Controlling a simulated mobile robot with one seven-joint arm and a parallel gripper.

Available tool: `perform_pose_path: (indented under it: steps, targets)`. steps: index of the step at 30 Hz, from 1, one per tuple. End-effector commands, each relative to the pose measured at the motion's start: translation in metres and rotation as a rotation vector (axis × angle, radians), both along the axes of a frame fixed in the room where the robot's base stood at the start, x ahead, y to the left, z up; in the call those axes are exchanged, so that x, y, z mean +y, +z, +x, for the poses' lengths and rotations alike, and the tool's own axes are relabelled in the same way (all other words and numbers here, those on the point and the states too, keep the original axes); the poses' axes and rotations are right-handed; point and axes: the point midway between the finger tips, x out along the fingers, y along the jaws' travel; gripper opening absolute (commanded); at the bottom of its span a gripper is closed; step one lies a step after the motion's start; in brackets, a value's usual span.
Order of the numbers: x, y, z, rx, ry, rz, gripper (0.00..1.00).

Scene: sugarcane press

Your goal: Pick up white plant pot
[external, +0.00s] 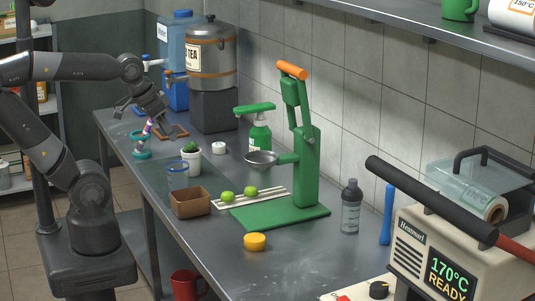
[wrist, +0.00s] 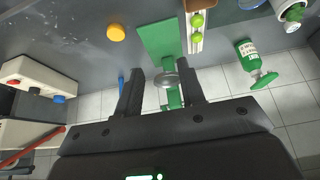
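The white plant pot (external: 191,160) stands upright on the metal counter, with a small green plant in it. It sits behind a clear blue-rimmed cup (external: 177,176). In the wrist view the pot (wrist: 286,6) is at the top right corner, partly cut off, well to the side of my fingers. My gripper (wrist: 162,88) has its two dark fingers spread apart with nothing held between them.
A brown box (external: 190,203), two limes on a white rack (external: 223,203) and a green press (external: 305,175) stand in front and to the right. A teal-ringed item (external: 141,143) is left of the pot. A green pump bottle (external: 260,136) and a tea dispenser (external: 211,60) stand behind.

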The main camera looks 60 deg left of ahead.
Motion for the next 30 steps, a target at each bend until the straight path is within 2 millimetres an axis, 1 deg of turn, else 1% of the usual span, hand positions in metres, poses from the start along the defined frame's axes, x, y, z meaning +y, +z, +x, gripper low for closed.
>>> perform_pose_path:
  steps: [9,10,30]
  targets:
    - [0.0,0.0,0.0,0.0,0.0,0.0,0.36]
    - [0.0,0.0,0.0,0.0,0.0,0.0,0.38]
    - [0.0,0.0,0.0,0.0,0.0,0.0,0.92]
